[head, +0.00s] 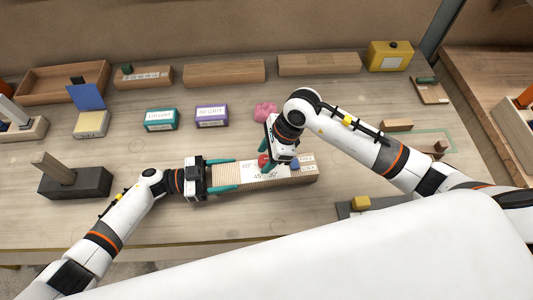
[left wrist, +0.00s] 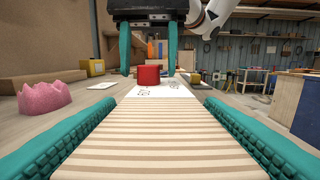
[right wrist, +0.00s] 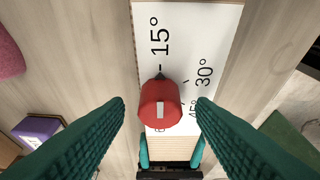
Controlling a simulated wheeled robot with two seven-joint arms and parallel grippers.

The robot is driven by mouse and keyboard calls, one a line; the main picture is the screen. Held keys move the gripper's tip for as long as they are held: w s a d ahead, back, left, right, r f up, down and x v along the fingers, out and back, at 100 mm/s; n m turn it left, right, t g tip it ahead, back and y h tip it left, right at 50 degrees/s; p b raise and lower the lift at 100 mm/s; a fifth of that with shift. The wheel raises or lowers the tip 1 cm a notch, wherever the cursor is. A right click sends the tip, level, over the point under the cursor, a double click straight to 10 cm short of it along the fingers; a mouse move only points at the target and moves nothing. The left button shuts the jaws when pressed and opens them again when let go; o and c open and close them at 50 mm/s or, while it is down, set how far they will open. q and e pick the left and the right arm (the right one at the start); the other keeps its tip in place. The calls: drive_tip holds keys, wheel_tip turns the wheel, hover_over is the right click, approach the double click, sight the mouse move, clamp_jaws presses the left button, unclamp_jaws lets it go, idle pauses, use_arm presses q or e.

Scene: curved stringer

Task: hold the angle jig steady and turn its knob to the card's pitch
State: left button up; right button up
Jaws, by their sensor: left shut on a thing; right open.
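The angle jig (head: 235,178) is a striped wooden block lying on the bench, with a white angle-marked face (right wrist: 185,50). My left gripper (head: 236,174) is shut on its left end, a finger along each side. The red knob (right wrist: 160,104) sits on the white face; its dark pointer is at the 15° tick in the right wrist view. My right gripper (right wrist: 160,110) is open above the jig, its fingers on either side of the knob and apart from it. A blue card (head: 87,97) stands in a pale block; no pitch is readable.
A pink lump (head: 265,111), a purple grit block (head: 212,115) and a teal grit block (head: 160,119) lie behind the jig. A dark block with a wooden peg (head: 75,183) is at left. Wooden blocks line the back. The bench front left of centre is clear.

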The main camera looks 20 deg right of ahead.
drive_tip(key=c, duration=1)
